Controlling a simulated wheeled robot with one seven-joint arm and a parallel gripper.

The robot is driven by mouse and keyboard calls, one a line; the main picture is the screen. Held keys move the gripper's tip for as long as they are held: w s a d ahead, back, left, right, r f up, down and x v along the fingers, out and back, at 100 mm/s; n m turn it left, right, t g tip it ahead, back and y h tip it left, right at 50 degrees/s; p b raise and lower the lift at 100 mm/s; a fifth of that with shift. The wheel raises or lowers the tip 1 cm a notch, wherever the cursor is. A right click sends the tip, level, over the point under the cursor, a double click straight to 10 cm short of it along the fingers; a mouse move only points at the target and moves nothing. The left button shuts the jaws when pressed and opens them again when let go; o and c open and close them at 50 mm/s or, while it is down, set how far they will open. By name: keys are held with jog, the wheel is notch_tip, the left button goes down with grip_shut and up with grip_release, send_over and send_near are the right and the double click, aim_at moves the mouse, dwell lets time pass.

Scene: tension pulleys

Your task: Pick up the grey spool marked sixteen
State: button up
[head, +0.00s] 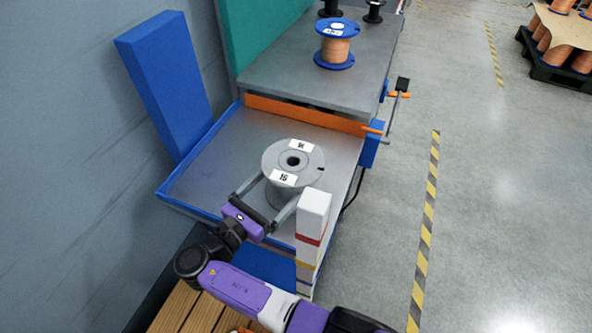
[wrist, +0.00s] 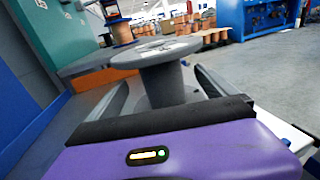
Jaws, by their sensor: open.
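The grey spool (head: 293,168) stands upright on the grey tray with a blue rim (head: 215,168). White labels lie on its top flange, and the nearer one reads 16. My gripper (head: 268,195) is open at the near side of the spool, with one finger to its left and one to its right. In the wrist view the spool (wrist: 168,85) stands between the two fingers, its wide top flange above them and its narrower core between them. I cannot tell whether either finger touches the core.
A white post with coloured bands (head: 312,228) stands close to the right of my gripper. An orange strip (head: 300,114) borders the tray's back. Beyond it, a blue spool with copper wire (head: 336,45) stands on a higher grey surface. A blue panel (head: 165,80) rises at left.

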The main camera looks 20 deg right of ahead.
aim_at(293, 170)
jog(key=x, duration=0.7)
jog(key=shift+w+d+r+b, duration=0.1)
jog(key=shift+d+b, duration=0.15)
jog(key=shift+b, duration=0.05)
jog(key=c, duration=1.8)
jog(key=shift+c, duration=0.4)
jog(key=shift+r, duration=0.15)
